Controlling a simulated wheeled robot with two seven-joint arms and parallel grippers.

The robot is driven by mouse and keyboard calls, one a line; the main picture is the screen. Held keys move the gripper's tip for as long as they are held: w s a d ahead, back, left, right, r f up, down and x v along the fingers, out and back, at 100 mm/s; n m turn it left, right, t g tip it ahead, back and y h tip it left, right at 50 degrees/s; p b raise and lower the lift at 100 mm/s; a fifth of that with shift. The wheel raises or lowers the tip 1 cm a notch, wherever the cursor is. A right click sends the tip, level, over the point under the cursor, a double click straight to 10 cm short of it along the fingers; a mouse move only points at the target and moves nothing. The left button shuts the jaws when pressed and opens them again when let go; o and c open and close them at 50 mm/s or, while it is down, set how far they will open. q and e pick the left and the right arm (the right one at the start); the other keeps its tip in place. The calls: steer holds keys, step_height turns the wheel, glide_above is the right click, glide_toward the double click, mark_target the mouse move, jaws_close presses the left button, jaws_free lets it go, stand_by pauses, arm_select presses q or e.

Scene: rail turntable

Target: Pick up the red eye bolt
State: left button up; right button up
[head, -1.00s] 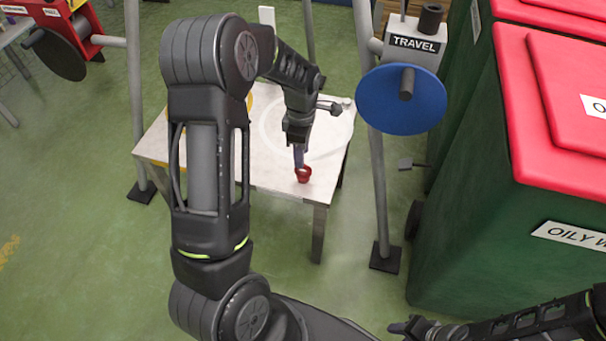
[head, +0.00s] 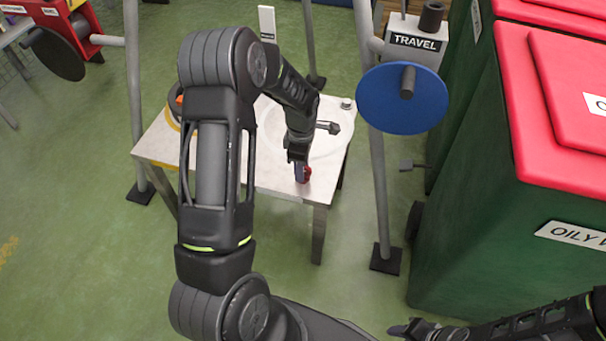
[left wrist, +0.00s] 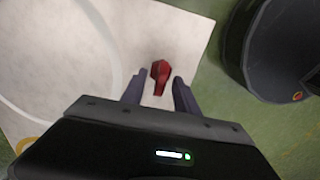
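The red eye bolt (head: 306,174) is on the table's front right corner, partly hidden by my left gripper (head: 300,172) in the head view. In the left wrist view the bolt (left wrist: 160,74) lies between and a little beyond the two open fingertips of the left gripper (left wrist: 159,80). A gap shows on each side of it, and the fingers do not appear to touch it. My right gripper (head: 412,328) is low in the head view, far from the bolt; its finger opening is unclear.
The pale table (head: 275,182) has a faint ring marking and a small metal piece (head: 346,103) near its far right corner. A grey post with a blue disc (head: 400,98) stands right of the table. Green bins with red lids (head: 560,100) fill the right side.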

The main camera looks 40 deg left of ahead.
arm_select(q)
steer(key=shift+c, duration=0.2)
stand_by(0.3)
jaws_close()
stand_by(0.5)
